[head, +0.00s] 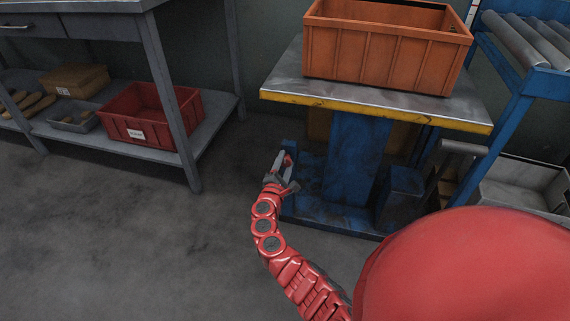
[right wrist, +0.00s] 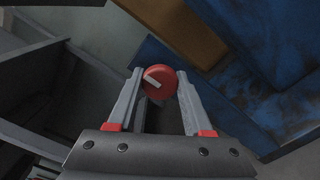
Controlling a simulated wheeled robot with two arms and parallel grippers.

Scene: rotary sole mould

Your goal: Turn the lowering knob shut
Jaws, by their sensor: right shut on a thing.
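The lowering knob is a round red knob (right wrist: 159,80) with a pale pointer mark, seen in the middle of the right wrist view. My right gripper (right wrist: 160,84) has one finger on each side of it and is shut on it. The pointer mark lies slanted, from upper left to lower right. In the head view my right gripper (head: 284,164) is at the left side of the blue lift table base (head: 345,165), and a bit of red shows between its fingers. My left gripper is not in view.
An orange crate (head: 385,50) stands on the lift table's metal top (head: 285,80), which has a yellow edge. A grey workbench with a red bin (head: 150,122) on its lower shelf is at left. A roller conveyor (head: 530,45) is at right. The floor between bench and lift is clear.

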